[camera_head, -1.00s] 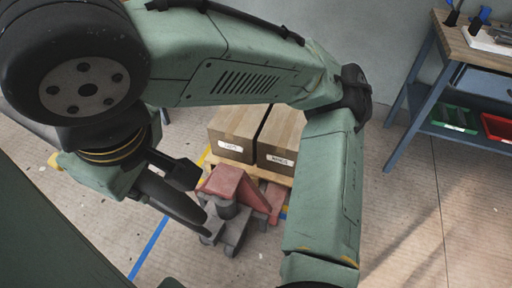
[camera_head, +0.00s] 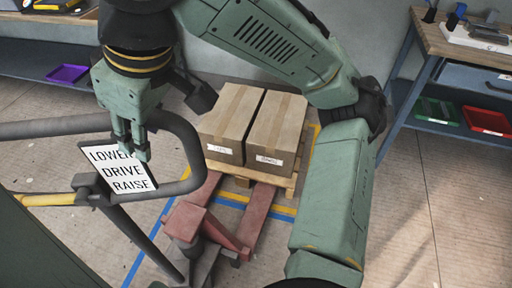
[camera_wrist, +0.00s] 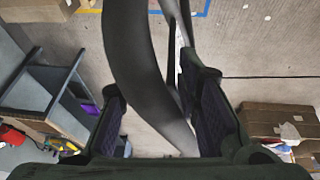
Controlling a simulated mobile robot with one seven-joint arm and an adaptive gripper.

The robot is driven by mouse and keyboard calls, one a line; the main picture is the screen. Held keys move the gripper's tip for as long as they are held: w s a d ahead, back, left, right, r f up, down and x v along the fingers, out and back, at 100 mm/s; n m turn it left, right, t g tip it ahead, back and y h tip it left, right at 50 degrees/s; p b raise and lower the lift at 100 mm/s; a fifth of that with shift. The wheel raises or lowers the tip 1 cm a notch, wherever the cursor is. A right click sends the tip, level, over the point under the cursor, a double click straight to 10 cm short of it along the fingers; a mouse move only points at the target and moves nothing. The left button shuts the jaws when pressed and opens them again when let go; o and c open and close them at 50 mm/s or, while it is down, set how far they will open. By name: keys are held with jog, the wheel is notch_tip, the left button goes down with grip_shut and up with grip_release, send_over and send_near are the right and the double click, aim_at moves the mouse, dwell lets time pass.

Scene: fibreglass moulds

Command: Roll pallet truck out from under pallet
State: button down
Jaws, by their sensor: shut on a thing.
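The red pallet truck (camera_head: 190,218) stands in front of the wooden pallet (camera_head: 292,182). Its red forks (camera_head: 256,215) show along much of their length and run to the pallet's near edge; their far ends are hidden. The pallet bears two brown cartons (camera_head: 276,128). My gripper (camera_head: 130,150) is shut on the truck's dark handle (camera_head: 187,130), by the sign (camera_head: 118,172) reading LOWER, DRIVE, RAISE. In the wrist view the handle's tube (camera_wrist: 138,60) passes between the fingers of my gripper (camera_wrist: 160,118).
A workbench (camera_head: 450,45) with green and red trays stands at right, another bench (camera_head: 50,60) with a purple tray at back left. Blue and yellow floor lines (camera_head: 148,255) border the pallet's place. Floor right of the pallet is clear. The wrist view shows more cartons (camera_wrist: 280,122) at right.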

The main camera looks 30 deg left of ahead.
jog(key=w+a+r, duration=0.1)
jog(key=w+r, duration=0.1)
jog(key=w, duration=0.6)
jog(key=w+a+r+g, duration=0.1)
jog(key=w+a+r, duration=0.1)
jog(key=w, duration=0.5)
jog(key=shift+w+a+r, duration=0.3)
jog(key=shift+w+r, duration=0.1)
jog(key=shift+r, duration=0.4)
jog(key=c, duration=2.2)
grip_release()
jog(key=shift+a+f, duration=0.1)
jog(key=o, duration=0.3)
jog(key=v, duration=1.2)
jog(key=shift+w, duration=0.2)
